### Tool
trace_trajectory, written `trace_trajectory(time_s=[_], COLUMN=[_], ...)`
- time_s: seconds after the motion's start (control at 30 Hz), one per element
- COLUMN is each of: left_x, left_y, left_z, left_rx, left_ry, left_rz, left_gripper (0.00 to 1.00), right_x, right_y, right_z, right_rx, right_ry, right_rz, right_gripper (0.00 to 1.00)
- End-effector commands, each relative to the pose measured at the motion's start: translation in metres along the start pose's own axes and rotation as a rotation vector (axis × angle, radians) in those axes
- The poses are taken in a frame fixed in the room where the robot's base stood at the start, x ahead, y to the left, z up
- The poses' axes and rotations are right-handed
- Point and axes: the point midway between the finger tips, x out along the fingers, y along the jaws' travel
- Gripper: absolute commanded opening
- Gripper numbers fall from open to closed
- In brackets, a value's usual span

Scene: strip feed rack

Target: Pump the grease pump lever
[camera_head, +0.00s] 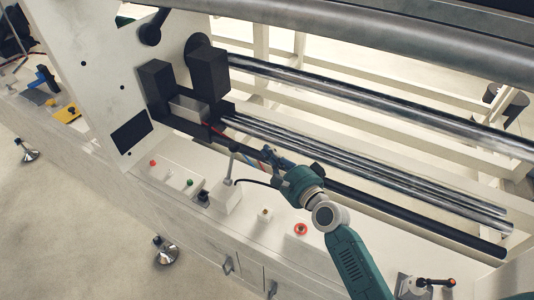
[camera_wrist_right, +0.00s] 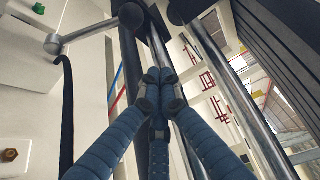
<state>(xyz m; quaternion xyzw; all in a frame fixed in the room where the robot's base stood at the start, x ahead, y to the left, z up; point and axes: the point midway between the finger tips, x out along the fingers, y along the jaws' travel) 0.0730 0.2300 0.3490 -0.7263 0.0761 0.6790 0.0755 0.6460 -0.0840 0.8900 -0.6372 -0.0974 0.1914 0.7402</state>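The grease pump lever (camera_head: 230,168) is a thin grey rod with a dark ball knob on its upper end. It stands up from a white block (camera_head: 227,197) on the cream ledge. In the right wrist view the lever (camera_wrist_right: 90,33) is at the upper left, its knob (camera_wrist_right: 131,15) near the top. My right gripper (camera_head: 266,154) is just right of the lever, apart from it. In the wrist view its blue fingers (camera_wrist_right: 160,84) come together at the tips, with nothing seen between them. My left gripper is not in view.
Long steel rollers (camera_head: 370,102) and a black bar (camera_head: 420,219) run beside my right arm. A black cable (camera_head: 258,183) curves from the block. Red and green buttons (camera_head: 189,183) and a red ring button (camera_head: 300,229) sit on the ledge. Black blocks (camera_head: 208,70) stand behind the lever.

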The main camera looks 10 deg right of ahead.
Motion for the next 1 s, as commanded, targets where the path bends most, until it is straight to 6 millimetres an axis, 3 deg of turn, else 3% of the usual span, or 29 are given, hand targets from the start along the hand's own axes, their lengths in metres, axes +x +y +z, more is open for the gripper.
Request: trace_trajectory(time_s=[0.2, 0.37, 0.43, 0.6, 1.0], left_x=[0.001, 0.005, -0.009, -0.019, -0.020], left_y=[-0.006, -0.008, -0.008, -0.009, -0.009], left_z=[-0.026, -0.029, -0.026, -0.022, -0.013], left_rx=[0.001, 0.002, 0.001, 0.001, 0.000], left_ry=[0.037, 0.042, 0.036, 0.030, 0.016], left_rz=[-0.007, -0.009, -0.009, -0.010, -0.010], left_gripper=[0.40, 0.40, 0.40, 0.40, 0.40], right_x=[0.048, 0.076, 0.069, 0.062, 0.059], right_y=[-0.001, 0.000, -0.004, -0.003, 0.000], right_z=[0.000, 0.000, 0.014, 0.031, 0.038], right_rx=[0.000, -0.001, 0.005, 0.003, 0.000], right_ry=[-0.001, -0.001, -0.002, 0.000, 0.000], right_rz=[-0.002, -0.001, 0.002, -0.001, 0.000], right_gripper=[0.00, 0.00, 0.00, 0.00, 0.00])
